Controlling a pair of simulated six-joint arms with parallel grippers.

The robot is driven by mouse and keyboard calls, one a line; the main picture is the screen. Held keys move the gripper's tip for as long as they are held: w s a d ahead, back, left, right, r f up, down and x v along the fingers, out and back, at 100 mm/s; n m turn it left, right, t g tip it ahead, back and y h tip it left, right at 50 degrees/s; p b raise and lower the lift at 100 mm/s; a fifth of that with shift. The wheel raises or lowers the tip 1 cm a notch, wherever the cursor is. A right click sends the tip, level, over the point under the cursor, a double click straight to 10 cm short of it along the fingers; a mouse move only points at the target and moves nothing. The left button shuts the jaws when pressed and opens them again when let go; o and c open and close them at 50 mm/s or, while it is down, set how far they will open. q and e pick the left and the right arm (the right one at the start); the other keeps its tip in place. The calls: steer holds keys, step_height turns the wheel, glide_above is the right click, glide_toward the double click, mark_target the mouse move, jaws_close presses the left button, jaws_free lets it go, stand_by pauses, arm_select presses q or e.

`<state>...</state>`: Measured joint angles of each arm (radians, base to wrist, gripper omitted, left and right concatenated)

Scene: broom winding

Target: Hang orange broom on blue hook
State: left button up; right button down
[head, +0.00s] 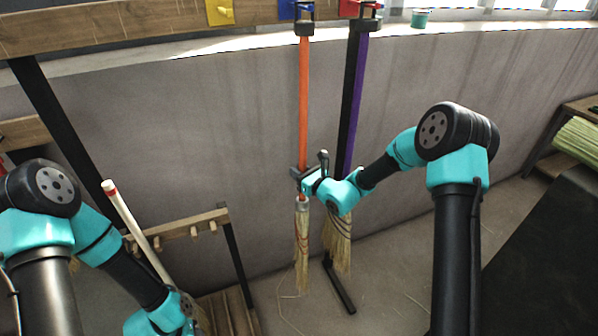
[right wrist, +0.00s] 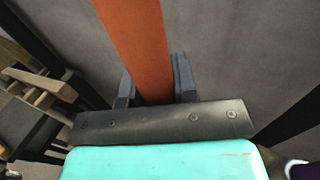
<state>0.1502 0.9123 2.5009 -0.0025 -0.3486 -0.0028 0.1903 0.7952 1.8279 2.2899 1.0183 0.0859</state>
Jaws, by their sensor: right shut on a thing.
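The orange broom (head: 303,105) hangs upright in the head view, its black top loop at the blue hook (head: 289,9) on the wooden rail. Whether the loop is over the hook's peg is too small to tell. Its straw bristles (head: 302,250) point down. My right gripper (head: 300,182) is shut on the lower part of the orange handle, just above the bristles. In the right wrist view the orange handle (right wrist: 138,45) stands between the two fingers (right wrist: 155,85). My left arm is at the lower left of the head view; its fingertips are out of frame.
A purple broom (head: 356,105) hangs at the red hook (head: 350,7), close right of the orange one. A yellow hook (head: 220,12) is empty. A white-handled broom (head: 135,225) leans by a low wooden pegged rack (head: 185,230). A teal cup (head: 419,18) stands on the ledge.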

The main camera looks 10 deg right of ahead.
stand_by(0.3)
steer(key=c, duration=0.8)
jaws_free()
steer(key=shift+s, duration=0.1)
steer(key=v, duration=1.7)
steer(key=shift+d, duration=0.15)
